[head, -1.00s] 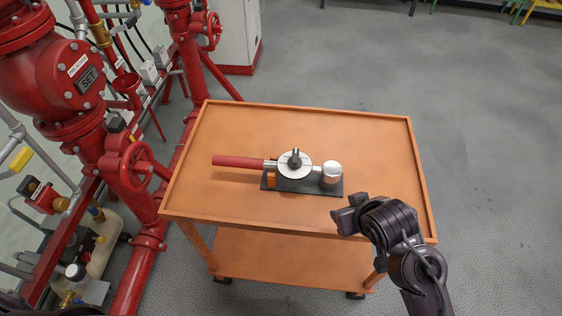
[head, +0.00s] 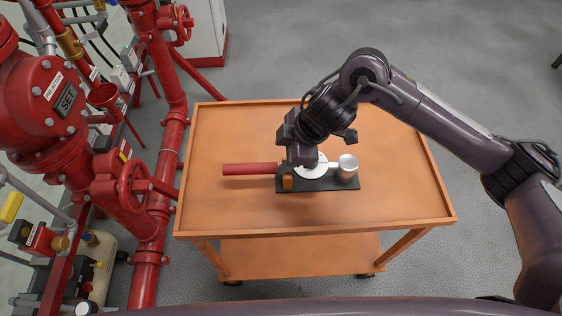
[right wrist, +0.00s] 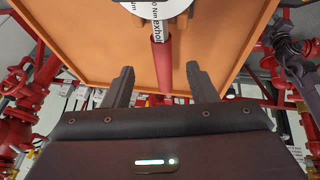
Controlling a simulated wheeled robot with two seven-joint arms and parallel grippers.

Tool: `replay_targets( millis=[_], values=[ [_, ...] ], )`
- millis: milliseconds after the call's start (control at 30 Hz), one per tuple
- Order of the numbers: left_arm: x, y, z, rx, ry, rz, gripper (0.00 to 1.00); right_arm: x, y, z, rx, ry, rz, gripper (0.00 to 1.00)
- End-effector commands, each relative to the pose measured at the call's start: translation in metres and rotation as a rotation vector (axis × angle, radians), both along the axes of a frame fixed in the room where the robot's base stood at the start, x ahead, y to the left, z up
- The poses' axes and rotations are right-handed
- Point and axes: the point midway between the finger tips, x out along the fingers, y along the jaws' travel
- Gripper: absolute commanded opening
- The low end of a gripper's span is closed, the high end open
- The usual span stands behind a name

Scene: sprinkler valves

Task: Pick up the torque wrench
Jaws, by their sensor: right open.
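The torque wrench has a red handle (head: 249,169) pointing left, a metal shaft and a round white dial (head: 312,163), largely covered by my arm in the head view. It lies on a black stand (head: 318,185) with an orange support (head: 288,183), a silver cylinder (head: 347,167) at its right end. My right gripper (head: 289,160) is over the wrench near the shaft and dial. In the right wrist view, the open fingers (right wrist: 158,88) appear on either side of the red handle (right wrist: 161,62), with nothing gripped; the height gap is unclear. My left gripper is not in view.
The orange cart top (head: 402,205) has a raised rim and is otherwise bare around the stand. Red pipes and a valve wheel (head: 135,187) stand close along the cart's left side. Grey floor (head: 465,110) is open behind and to the right.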

Motion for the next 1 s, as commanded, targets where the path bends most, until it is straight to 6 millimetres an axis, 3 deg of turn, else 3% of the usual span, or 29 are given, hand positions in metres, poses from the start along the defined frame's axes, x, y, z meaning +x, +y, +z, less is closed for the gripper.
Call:
replay_targets(
  millis=[367, 600, 933, 1000],
  values=[
    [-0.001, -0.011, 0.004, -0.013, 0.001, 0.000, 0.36, 0.006, 0.006, -0.033, -0.018, 0.014, -0.003, 0.52],
    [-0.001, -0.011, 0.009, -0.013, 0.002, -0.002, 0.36, 0.011, 0.018, -0.066, -0.015, 0.011, -0.001, 0.52],
    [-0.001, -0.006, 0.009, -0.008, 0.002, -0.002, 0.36, 0.013, 0.021, -0.073, -0.015, 0.008, -0.002, 0.52],
    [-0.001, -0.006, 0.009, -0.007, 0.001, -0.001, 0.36, 0.013, 0.020, -0.072, -0.015, 0.008, -0.002, 0.43]
  ],
)
